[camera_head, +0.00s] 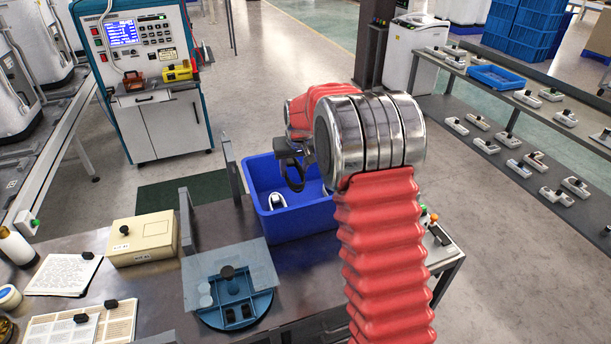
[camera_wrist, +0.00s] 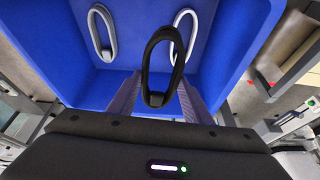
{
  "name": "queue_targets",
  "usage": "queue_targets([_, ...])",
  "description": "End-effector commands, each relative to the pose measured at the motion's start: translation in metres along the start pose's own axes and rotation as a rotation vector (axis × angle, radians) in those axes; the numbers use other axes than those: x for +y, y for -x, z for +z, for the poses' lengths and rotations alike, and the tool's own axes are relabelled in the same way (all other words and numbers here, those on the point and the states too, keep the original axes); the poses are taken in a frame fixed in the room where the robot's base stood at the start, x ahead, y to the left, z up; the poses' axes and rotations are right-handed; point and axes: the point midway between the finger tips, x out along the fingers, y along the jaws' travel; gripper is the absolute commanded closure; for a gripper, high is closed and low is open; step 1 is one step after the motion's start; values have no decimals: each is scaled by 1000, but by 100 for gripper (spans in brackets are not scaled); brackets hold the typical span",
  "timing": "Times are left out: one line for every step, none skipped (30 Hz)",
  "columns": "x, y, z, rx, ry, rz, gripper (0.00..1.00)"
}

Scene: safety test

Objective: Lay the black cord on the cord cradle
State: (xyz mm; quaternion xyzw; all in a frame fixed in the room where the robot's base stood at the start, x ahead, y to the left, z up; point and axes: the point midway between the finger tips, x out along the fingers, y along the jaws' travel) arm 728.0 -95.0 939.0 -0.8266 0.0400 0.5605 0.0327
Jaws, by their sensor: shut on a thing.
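The black cord (camera_head: 299,184) is a closed loop with a small dark block at one end. My gripper (camera_head: 285,158) is shut on it and holds it up over the blue bin. In the wrist view the cord (camera_wrist: 147,66) stands out from between the two grey fingers of my gripper (camera_wrist: 157,97). I cannot tell for sure which thing is the cord cradle. Two grey upright plates, one left (camera_head: 186,220) and one right (camera_head: 233,180), stand on the table left of the bin and may be it.
The blue bin (camera_head: 300,224) holds pale loops, one (camera_wrist: 96,35) at left and one behind the cord. A blue round fixture (camera_head: 240,310) with a grey plate, a beige box (camera_head: 140,238) and papers (camera_head: 62,275) lie on the table. A control cabinet (camera_head: 150,90) stands behind.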

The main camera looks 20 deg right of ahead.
Motion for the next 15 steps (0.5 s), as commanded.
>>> queue_targets([-13,19,0,4,-8,4,81])
queue_targets([-19,28,1,3,-17,7,81])
queue_targets([-26,41,3,2,-29,12,81])
queue_targets([-32,50,4,1,-38,16,81])
queue_targets([-38,59,5,2,-46,20,81])
queue_targets([-44,71,8,2,-60,25,81])
queue_targets([-50,80,10,2,-69,30,81])
queue_targets([-55,89,12,3,-78,35,81])
queue_targets([-61,101,15,4,-93,40,81])
queue_targets([-65,110,17,5,-102,46,81])
queue_targets([-69,118,20,6,-113,50,81])
queue_targets([-74,128,23,8,-126,56,81])
queue_targets([-77,135,25,10,-134,61,81])
queue_targets([-79,141,27,10,-143,65,81])
queue_targets([-82,148,30,12,-153,69,81])
